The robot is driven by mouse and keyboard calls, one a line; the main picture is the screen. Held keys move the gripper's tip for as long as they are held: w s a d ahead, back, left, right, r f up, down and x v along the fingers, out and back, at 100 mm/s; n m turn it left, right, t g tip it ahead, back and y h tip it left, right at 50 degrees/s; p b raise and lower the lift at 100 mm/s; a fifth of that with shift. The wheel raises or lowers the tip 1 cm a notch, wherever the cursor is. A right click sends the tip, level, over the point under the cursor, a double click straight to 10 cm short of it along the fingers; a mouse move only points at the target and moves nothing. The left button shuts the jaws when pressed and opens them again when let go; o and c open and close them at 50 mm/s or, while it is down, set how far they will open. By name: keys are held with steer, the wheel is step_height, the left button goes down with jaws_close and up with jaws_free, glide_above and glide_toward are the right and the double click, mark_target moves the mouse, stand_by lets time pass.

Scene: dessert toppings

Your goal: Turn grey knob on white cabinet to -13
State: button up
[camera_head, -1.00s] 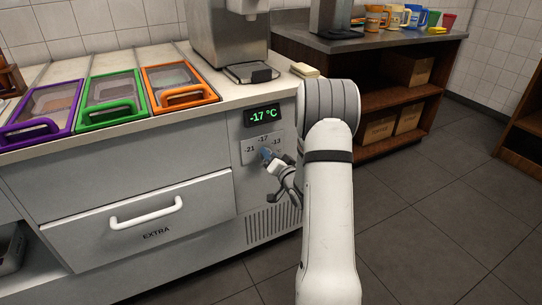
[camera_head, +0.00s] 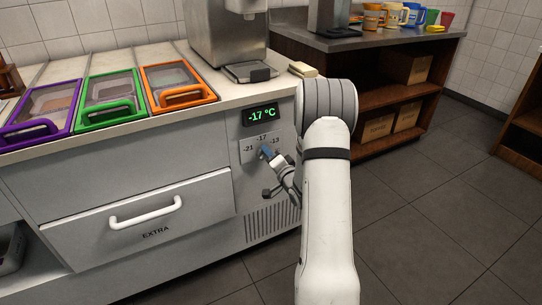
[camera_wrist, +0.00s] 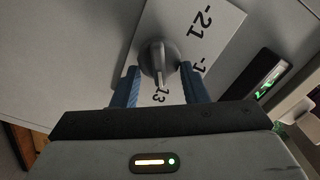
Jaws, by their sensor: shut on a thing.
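The white cabinet (camera_head: 120,160) fills the left of the head view. Its dial plate (camera_head: 248,155) is marked -21, -17 and -13, below a display (camera_head: 261,115) reading -17 °C. The grey knob (camera_wrist: 158,57) shows in the wrist view, with its raised ridge running roughly toward the -13 mark. My gripper (camera_wrist: 160,72) has its two blue fingers on either side of the knob, shut on it. In the head view my gripper (camera_head: 267,153) is at the plate and mostly hides the knob.
Below and left is a drawer marked EXTRA with a white handle (camera_head: 146,212). Purple, green and orange lidded bins (camera_head: 178,85) and a steel machine (camera_head: 225,40) stand on top. A dark shelf unit (camera_head: 395,90) is at the back right. The floor at right is clear.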

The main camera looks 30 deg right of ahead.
steer(key=o, duration=1)
steer(key=shift+c, duration=0.2)
steer(key=s+p, duration=0.1)
steer(key=s, duration=0.6)
steer(key=shift+s+d, duration=0.15)
steer(key=shift+s, duration=0.25)
